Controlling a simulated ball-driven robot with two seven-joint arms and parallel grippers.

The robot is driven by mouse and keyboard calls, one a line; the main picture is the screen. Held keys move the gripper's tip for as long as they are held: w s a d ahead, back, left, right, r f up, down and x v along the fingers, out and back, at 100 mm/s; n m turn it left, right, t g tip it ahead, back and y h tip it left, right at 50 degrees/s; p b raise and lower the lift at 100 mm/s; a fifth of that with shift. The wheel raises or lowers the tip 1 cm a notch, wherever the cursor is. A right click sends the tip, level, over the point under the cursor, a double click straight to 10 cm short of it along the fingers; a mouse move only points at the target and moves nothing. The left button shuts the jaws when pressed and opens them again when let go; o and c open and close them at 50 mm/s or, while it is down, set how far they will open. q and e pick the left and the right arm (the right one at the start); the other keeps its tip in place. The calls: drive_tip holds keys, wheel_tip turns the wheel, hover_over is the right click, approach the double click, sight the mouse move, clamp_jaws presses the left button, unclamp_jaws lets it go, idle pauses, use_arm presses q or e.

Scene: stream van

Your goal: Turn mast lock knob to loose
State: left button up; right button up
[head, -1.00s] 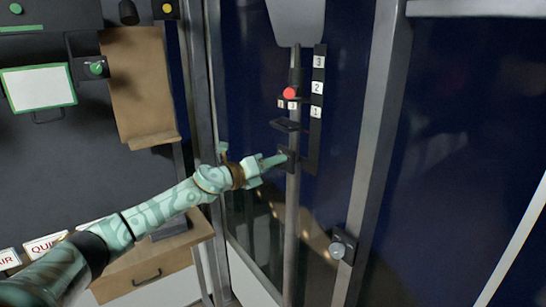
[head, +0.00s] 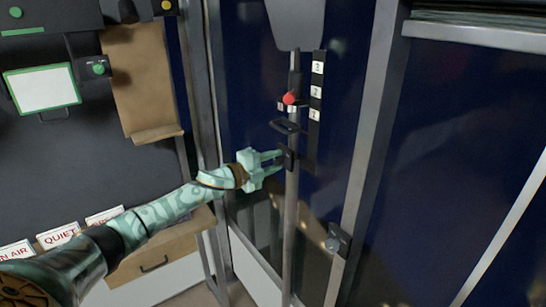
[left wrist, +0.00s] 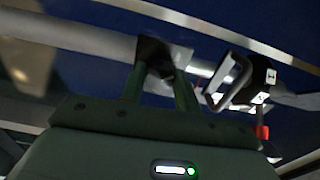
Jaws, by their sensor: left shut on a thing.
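The metal mast (head: 290,215) stands upright in front of a dark blue panel. A small black block with the mast lock knob (head: 289,159) sits on it, below a black handle (head: 285,126). My left gripper (head: 281,162) reaches it from the left, with its two fingers one above the other, shut on the knob. In the left wrist view the fingers (left wrist: 163,90) reach up to the black block (left wrist: 163,52); the knob between them is mostly hidden, so its setting cannot be read. My right gripper is not in view.
A red knob (head: 289,98) sits higher on the mast beside a strip numbered 1 to 3 (head: 316,90). A wooden drawer unit (head: 165,250) is below my left arm.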

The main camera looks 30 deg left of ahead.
use_arm(q)
drive_tip(key=shift+n+p, duration=0.45)
drive_tip(key=shift+n, duration=0.55)
drive_tip(key=o, duration=1)
drive_tip(key=shift+a, duration=0.1)
drive_tip(key=shift+s+f, duration=0.1)
drive_tip(key=shift+b+v, duration=2.45)
drive_tip(key=shift+v, duration=5.65)
drive_tip(key=shift+a, duration=0.1)
